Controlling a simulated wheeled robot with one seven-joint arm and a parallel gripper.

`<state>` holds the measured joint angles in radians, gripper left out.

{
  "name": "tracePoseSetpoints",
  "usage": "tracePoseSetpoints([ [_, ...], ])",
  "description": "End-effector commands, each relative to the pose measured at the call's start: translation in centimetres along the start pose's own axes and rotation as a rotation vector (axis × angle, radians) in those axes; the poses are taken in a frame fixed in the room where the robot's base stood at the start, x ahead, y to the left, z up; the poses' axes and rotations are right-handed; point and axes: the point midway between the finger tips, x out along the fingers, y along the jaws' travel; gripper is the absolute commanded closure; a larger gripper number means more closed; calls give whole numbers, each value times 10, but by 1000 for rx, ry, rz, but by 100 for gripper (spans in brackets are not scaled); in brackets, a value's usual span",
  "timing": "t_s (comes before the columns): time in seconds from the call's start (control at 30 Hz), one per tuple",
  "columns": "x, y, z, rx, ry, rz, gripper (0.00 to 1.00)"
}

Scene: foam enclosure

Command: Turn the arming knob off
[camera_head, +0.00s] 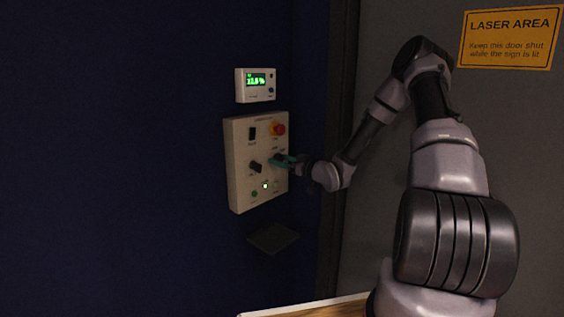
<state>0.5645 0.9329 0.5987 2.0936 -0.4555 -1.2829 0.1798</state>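A cream control panel (238,190) is fixed to the dark blue wall left of centre. A black knob (255,167) sits at its middle left. The labels are too small to read, so which knob is the arming knob is unclear. A small green light (265,185) glows below the black knob.
A white display unit (255,86) with green digits hangs above the panel. A dark ledge (272,238) juts out below. A yellow laser sign (509,38) is on the grey door.

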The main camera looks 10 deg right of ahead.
Motion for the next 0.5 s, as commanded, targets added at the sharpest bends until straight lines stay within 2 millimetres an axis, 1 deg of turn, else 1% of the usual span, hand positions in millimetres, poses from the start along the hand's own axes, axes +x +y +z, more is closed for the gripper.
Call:
tracePoseSetpoints([
  [0.03,0,0,0,0,0,0,50],
  [0.07,0,0,0,0,0,0,62],
  [0.1,0,0,0,0,0,0,77],
  [0.17,0,0,0,0,0,0,100],
  [0.5,0,0,0,-40,1,-1,100],
])
